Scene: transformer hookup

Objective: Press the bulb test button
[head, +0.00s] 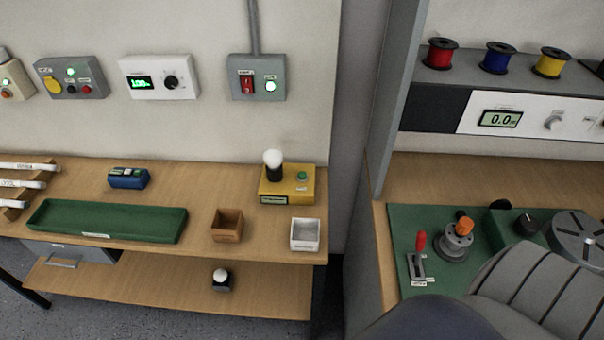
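The yellow bulb test box (287,186) stands on the wooden bench, towards its right end. A white bulb (272,160) sits upright in a dark socket on top of the box, at its left. The green test button (302,175) is on the top at the right, and nothing covers it. The bulb looks white; I cannot tell for sure whether it is lit. Neither of my grippers can be made out in the head view.
A wooden box (227,225) and a white box (305,234) stand in front of the tester. A green tray (107,221) lies further left. A grey partition (398,100) rises at the right. A large grey ribbed shape fills the lower right corner.

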